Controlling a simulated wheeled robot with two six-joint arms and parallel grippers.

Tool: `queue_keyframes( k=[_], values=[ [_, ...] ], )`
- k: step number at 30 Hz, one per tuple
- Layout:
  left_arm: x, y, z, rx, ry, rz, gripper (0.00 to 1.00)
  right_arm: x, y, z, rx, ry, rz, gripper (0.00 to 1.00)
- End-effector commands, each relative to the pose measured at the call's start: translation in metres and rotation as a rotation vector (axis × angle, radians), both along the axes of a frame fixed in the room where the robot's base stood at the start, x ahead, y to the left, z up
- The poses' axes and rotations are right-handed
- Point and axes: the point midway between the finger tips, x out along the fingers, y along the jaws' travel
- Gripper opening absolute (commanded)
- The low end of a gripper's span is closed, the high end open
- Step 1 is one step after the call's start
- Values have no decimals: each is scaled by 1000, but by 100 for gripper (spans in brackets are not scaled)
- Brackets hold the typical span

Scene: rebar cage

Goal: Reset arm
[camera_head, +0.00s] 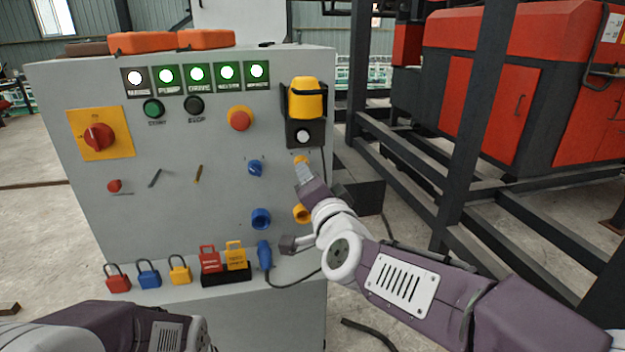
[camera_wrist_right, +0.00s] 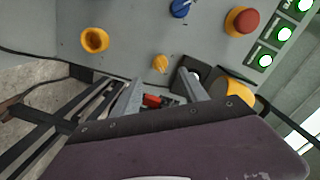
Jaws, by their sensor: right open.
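My right gripper (camera_head: 303,176) reaches in from the right in the head view, in front of the grey control panel (camera_head: 200,225). In the right wrist view its fingers (camera_wrist_right: 162,84) are apart, with nothing held between them. A small yellow knob (camera_head: 301,159) on the panel is just beyond the fingertips; it also shows in the wrist view (camera_wrist_right: 160,63). I cannot tell whether the fingers touch it. My left arm shows only at the bottom left of the head view, and its gripper is out of frame.
A yellow handset (camera_head: 305,98) hangs above the right gripper, and a yellow socket (camera_head: 301,214) lies below it. A blue plug (camera_head: 264,255) and several padlocks (camera_head: 148,274) are along the lower panel. Dark steel frames (camera_head: 465,130) stand to the right.

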Motion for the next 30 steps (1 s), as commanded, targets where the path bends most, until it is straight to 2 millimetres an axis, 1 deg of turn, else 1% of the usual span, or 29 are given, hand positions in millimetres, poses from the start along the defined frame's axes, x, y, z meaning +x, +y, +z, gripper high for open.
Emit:
queue_keyframes(
  k=[3, 11, 13, 14, 15, 16, 17, 18, 20, 21, 23, 24, 26, 27, 29, 30],
  values=[
    [0, 0, 2, 0, 0, 0, 0, -7, -1, 0, 0, 1, 2, 51],
    [0, 0, 1, 0, 0, 0, 0, -6, -3, 0, 0, 1, -3, 51],
    [0, 0, 1, 0, 0, 0, 0, 0, -17, -2, -2, 4, -35, 51],
    [0, 0, 1, 0, 0, 0, 0, 5, -29, -4, -5, 8, -62, 51],
    [0, 0, 1, 0, 0, 0, 0, 12, -51, -15, -14, 27, -109, 51],
    [0, 0, 1, 0, 0, 0, 0, 16, -69, -28, -37, 50, -146, 51],
    [0, 0, 1, 0, 0, 0, 0, 18, -87, -48, -77, 90, -167, 51],
    [0, 0, 1, 0, 0, 0, 0, 17, -106, -81, -144, 165, -172, 51],
    [0, 0, 1, 0, 0, 0, 0, 5, -124, -134, -257, 300, -137, 51],
    [0, 0, 1, 0, 0, 0, 0, -8, -132, -169, -327, 394, -99, 51],
    [0, 0, 1, 0, 0, 0, 0, -32, -141, -213, -420, 526, -30, 51],
    [0, 0, 1, 0, 0, 0, 0, -50, -146, -239, -474, 611, 19, 51],
    [0, 0, 1, 0, 0, 0, 0, -79, -150, -271, -543, 723, 96, 51],
    [0, 0, 1, 0, 0, 0, 0, -98, -151, -288, -585, 789, 149, 51],
    [0, 0, 1, 0, 0, 0, 0, -126, -154, -310, -643, 883, 229, 51],
    [0, 0, 1, 0, 0, 0, 0, -146, -155, -322, -680, 942, 286, 51]
  ],
)
